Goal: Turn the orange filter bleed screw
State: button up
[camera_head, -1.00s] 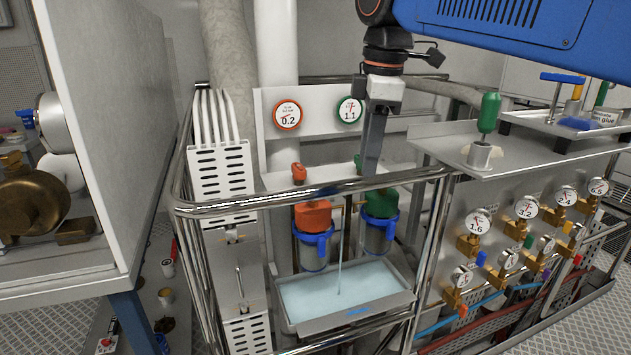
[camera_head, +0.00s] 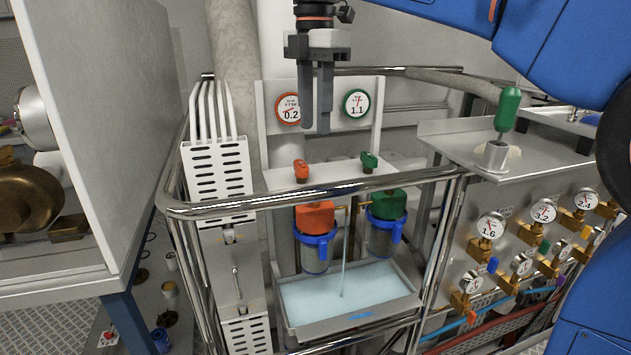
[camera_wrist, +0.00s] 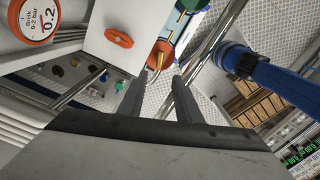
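The orange bleed screw (camera_head: 301,170), a small knob, stands on the pale shelf above the orange-topped filter (camera_head: 315,218). In the wrist view the orange screw (camera_wrist: 118,38) lies upper left, beyond the fingertips. My gripper (camera_head: 316,130) points down above the shelf, in front of the gauge panel. Its two fingers are apart and empty, and they also show in the wrist view (camera_wrist: 162,77). The gripper is above the orange screw and slightly right of it in the head view, not touching it. A green knob (camera_head: 369,160) stands right of the orange one, above the green-topped filter (camera_head: 387,205).
A metal rail (camera_head: 230,206) crosses in front of the filters. A tray of water (camera_head: 345,333) sits below with a stream falling into it. An orange-rimmed gauge (camera_head: 288,108) and green-rimmed gauge (camera_head: 356,103) hang behind. A valve panel (camera_head: 505,255) stands at right.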

notch_tip(320, 180, down, 14)
jog(key=shift+r, duration=0.1)
dwell(0.4)
jog(key=shift+c, duration=0.3)
grip_shut()
